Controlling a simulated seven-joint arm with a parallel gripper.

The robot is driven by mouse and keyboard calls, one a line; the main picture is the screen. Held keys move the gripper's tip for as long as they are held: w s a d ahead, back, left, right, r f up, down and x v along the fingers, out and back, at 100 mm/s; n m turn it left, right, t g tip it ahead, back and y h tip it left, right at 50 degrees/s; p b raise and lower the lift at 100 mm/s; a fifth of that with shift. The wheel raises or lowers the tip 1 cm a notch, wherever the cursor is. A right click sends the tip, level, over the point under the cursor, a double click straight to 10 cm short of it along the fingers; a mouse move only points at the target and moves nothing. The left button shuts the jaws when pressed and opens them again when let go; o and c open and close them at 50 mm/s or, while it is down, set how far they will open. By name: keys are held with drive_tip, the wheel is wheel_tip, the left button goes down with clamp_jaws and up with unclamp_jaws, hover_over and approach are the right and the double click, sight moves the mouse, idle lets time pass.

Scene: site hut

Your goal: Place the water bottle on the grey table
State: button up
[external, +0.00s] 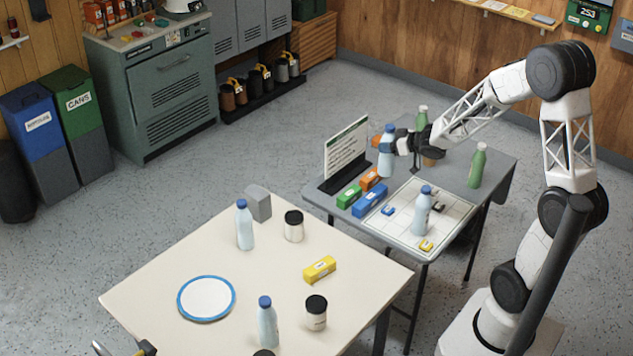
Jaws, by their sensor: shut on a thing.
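My gripper (393,145) is shut on a pale blue water bottle (386,160) with a blue cap. It holds the bottle upright, over or at the back of the grey table (494,192). I cannot tell whether the bottle's base touches the tabletop. Another water bottle (421,214) stands on a white gridded board (400,229) on the grey table. Two more water bottles stand on the cream table, one near its back (244,228) and one near its front (267,326).
The grey table also holds a green bottle (477,168), another behind my gripper (421,117), a sign (346,152) and green, blue and orange boxes (369,200). The cream table (172,262) holds jars, a yellow box (319,269) and a blue-rimmed plate (206,298).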

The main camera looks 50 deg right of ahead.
drive_tip(key=s+d+m+h, duration=0.2)
drive_tip(key=s+d, duration=0.6)
drive_tip(key=d, duration=0.2)
drive_tip(key=shift+w+a+f, duration=0.1)
drive_tip(key=shift+f, duration=1.25)
drive_tip(key=shift+w+a+f, duration=0.1)
drive_tip(key=shift+f, duration=1.35)
wheel_tip(320, 180, down, 6)
drive_tip(key=shift+f, duration=2)
drive_tip(key=o, duration=1.2)
drive_tip(key=shift+s, duration=0.1)
